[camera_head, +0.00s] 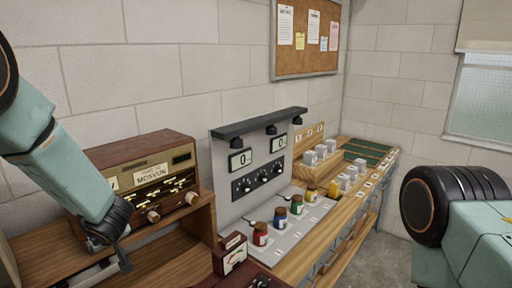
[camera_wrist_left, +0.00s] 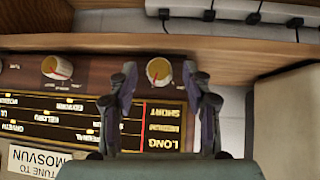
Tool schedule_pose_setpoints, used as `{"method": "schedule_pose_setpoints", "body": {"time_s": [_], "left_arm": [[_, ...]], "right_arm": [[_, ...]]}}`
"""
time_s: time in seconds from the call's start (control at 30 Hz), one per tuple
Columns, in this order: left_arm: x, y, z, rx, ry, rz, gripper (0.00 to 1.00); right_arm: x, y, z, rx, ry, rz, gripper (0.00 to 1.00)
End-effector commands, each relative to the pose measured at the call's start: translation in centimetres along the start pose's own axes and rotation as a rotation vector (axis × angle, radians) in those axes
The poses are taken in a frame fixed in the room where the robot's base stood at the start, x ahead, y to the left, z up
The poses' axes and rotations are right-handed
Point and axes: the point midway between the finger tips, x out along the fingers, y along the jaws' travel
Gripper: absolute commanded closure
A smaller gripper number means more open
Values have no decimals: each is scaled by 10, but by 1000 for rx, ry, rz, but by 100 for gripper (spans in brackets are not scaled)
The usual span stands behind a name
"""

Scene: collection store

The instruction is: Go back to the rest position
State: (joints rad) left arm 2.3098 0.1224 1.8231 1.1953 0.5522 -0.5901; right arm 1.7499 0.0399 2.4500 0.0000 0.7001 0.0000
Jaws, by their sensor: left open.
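My left gripper (camera_head: 122,262) hangs low at the front of the wooden radio (camera_head: 140,165), near its left end, in the head view. In the left wrist view the two dark fingers of this gripper (camera_wrist_left: 160,75) stand apart, with nothing held between them. The radio's dial panel (camera_wrist_left: 70,115) appears upside down there, and a cream knob (camera_wrist_left: 159,70) shows between the fingertips. I cannot tell whether a finger touches the radio. My right arm comes in at the right edge of the head view; its gripper is out of view.
To the right, a grey panel (camera_head: 228,178) with displays stands behind several coloured jars (camera_head: 261,233) on a long bench (camera_head: 300,262). Floor (camera_head: 372,262) shows beyond the bench.

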Motion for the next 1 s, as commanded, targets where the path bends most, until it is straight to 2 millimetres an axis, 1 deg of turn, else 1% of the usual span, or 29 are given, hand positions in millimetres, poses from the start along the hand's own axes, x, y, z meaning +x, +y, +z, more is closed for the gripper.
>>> {"method": "schedule_pose_setpoints", "body": {"time_s": [0.13, 0.5, 0.7, 0.97, 1.0], "left_arm": [[-3, 1, 0, 13, 1, -11, 50], [-65, 2, -1, 14, 3, -8, 50], [-94, 2, -1, 13, 3, -9, 50], [-123, 2, -1, 12, 4, -10, 50], [-114, 1, 1, 11, -4, -12, 50]], "right_arm": [[0, 0, 0, 0, 0, 0, 23], [0, 0, 0, 0, 0, 0, 23], [0, 0, 0, 0, 0, 0, 23], [0, 0, 0, 0, 0, 0, 23], [0, 0, 0, 0, 0, 0, 23]]}}
